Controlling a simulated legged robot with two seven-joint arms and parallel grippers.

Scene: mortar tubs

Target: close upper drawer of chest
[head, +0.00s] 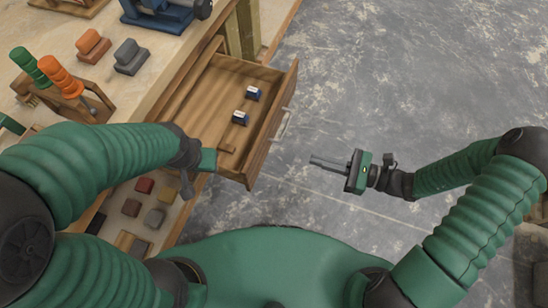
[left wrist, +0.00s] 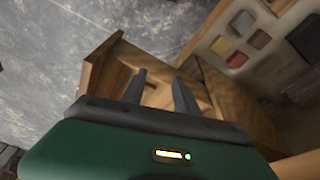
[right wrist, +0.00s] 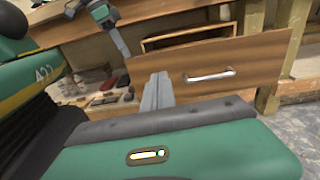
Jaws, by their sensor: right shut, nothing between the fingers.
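The chest's upper drawer (head: 279,95) is pulled out, with a wooden front and a metal handle (head: 283,124). Its front (right wrist: 250,58) and handle (right wrist: 210,76) face my right gripper in the right wrist view. My right gripper (head: 318,161) is shut and empty, to the right of the drawer front and apart from it; its fingers (right wrist: 157,85) are together. My left gripper (left wrist: 160,80) has its two fingers apart and empty, over the near end of the drawer. In the head view its fingers are mostly hidden; I cannot tell whether it touches the drawer.
Two small blue-and-white boxes (head: 246,105) lie in the drawer. The benchtop (head: 160,62) holds orange and grey blocks, a rack with green and orange handles, and a blue tool. Several coloured blocks (head: 145,186) lie below. The grey floor (head: 400,80) right of the drawer is clear.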

